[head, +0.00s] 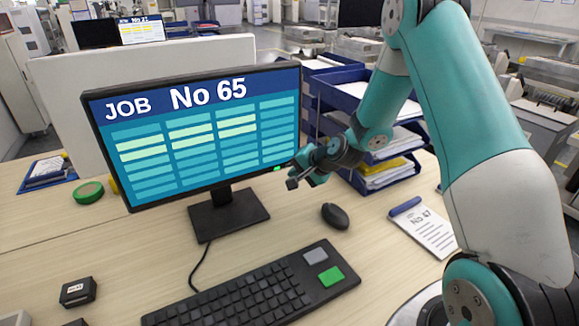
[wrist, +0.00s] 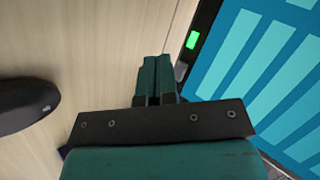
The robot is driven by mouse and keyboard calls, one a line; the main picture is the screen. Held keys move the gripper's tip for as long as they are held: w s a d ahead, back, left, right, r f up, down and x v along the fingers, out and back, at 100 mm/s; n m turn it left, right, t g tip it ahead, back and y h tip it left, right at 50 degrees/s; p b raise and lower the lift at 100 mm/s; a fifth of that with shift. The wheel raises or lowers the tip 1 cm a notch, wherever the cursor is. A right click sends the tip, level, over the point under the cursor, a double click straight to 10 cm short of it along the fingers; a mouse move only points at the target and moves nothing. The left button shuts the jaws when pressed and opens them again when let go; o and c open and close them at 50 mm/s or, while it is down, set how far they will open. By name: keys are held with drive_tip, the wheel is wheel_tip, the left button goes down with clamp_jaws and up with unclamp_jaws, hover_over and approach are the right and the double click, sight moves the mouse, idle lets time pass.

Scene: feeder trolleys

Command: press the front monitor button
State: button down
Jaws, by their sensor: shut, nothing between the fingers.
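The front monitor (head: 196,130) stands on a black base and shows "JOB No 65". A small green-lit button (head: 277,168) sits on its lower bezel near the right corner. In the wrist view the green button (wrist: 193,39) is on the black bezel beside the blue screen. My gripper (head: 291,178) is just right of and slightly below the button in the head view. In the wrist view my gripper (wrist: 157,60) has its fingers together and empty. The fingertips appear left of the button with a gap in that picture; I cannot tell the depth between them.
A black mouse (head: 335,216) lies below my gripper, and a keyboard (head: 255,293) is in front. Blue paper trays (head: 385,178) stand close behind my arm at right. A notepad (head: 428,228) marked "No 67" lies right. A pale partition (head: 60,85) stands behind the monitor.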

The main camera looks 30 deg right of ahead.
drive_tip(key=shift+s+b, duration=0.55)
drive_tip(key=shift+s, duration=2.4)
